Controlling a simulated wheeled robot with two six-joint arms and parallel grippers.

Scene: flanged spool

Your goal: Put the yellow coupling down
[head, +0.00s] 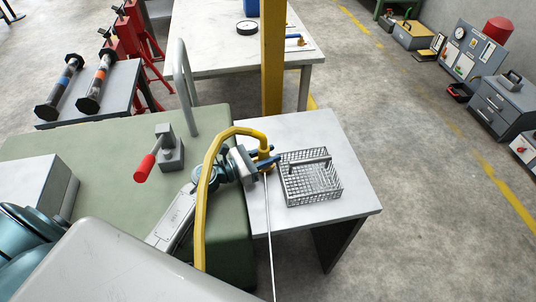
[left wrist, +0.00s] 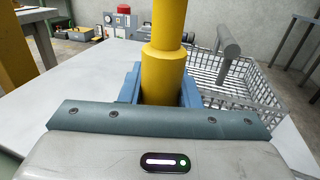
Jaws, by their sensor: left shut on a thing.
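The yellow coupling (head: 264,153) is at the end of a yellow hose (head: 207,190) that arches over my left arm. My left gripper (head: 267,162) is shut on it, with its blue fingers on either side. The coupling stands roughly upright over the light grey table (head: 345,204), just left of the wire basket (head: 312,192). In the left wrist view the coupling (left wrist: 163,70) fills the gap between the fingers; its lower end is hidden behind the gripper, so I cannot tell whether it touches the table. My right gripper is not in view.
The wire basket has a grey handle bar across it. A green bench (head: 110,150) with a red-handled clamp (head: 168,155) is at the left. A yellow post (head: 273,60) rises behind the table. The table's front and right edge strips are clear.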

